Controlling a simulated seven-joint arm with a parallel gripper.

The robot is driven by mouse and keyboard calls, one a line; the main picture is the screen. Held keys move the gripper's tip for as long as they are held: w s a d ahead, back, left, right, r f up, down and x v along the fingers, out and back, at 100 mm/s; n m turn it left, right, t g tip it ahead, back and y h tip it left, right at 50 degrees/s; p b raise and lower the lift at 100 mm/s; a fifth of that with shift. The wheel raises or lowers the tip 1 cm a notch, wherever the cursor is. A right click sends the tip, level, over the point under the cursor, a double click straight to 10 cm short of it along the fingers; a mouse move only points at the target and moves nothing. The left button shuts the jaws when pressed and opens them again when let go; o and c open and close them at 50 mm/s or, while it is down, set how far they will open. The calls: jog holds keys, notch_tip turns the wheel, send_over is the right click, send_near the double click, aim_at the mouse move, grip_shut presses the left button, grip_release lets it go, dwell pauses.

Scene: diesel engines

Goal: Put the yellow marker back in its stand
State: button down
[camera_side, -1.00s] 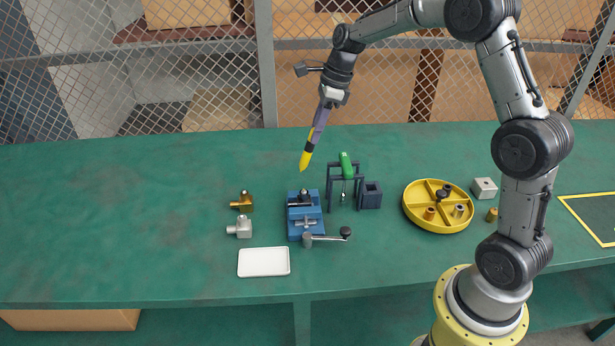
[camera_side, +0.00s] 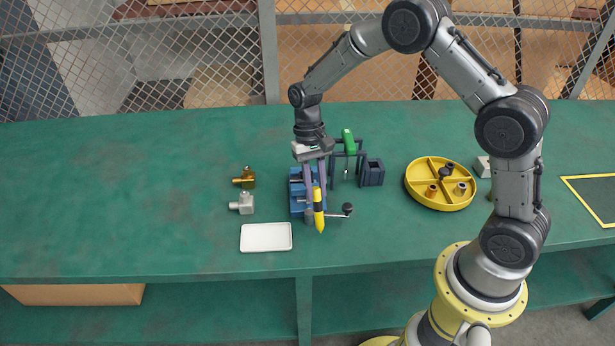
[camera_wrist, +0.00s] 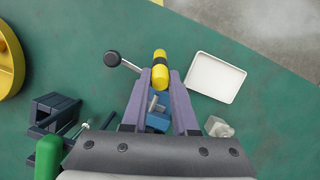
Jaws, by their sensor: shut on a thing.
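The yellow marker (camera_side: 319,214) has a dark band and is held between the fingertips of my gripper (camera_side: 317,190). In the side view its tapered end points down the picture, and it shows in front of the blue vise. The wrist view also shows the marker (camera_wrist: 160,75) between the purple fingers of my gripper (camera_wrist: 161,80). A dark blue, square, open-topped holder (camera_side: 371,174), which looks like the stand, is on the table to the right of my gripper. It also shows at the left of the wrist view (camera_wrist: 48,108).
The blue vise (camera_side: 296,190) is partly hidden by my gripper. A rack (camera_side: 334,167) holding a green-handled tool stands between it and the holder. A white tray (camera_side: 266,237), brass fitting (camera_side: 245,178), grey fitting (camera_side: 242,204) and round yellow tray (camera_side: 439,200) lie around. The table's left side is clear.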

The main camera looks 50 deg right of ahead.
jog(key=n, duration=0.1)
jog(key=n+h, duration=0.1)
jog(key=n, duration=0.2)
jog(key=shift+s+d+f+n, duration=0.2)
jog(key=shift+s+d+n, duration=0.05)
jog(key=shift+d+n, duration=0.1)
jog(key=shift+n, duration=0.25)
jog(key=shift+r+h, duration=0.3)
jog(key=shift+r, duration=0.05)
notch_tip(320, 180, up, 18)
jog(key=d+m+t, duration=0.3)
jog(key=d+m, duration=0.6)
jog(key=d, duration=1.6)
notch_tip(320, 180, down, 18)
jog(key=shift+s+a, duration=0.15)
jog(key=shift+s, duration=0.25)
jog(key=shift+f, duration=0.7)
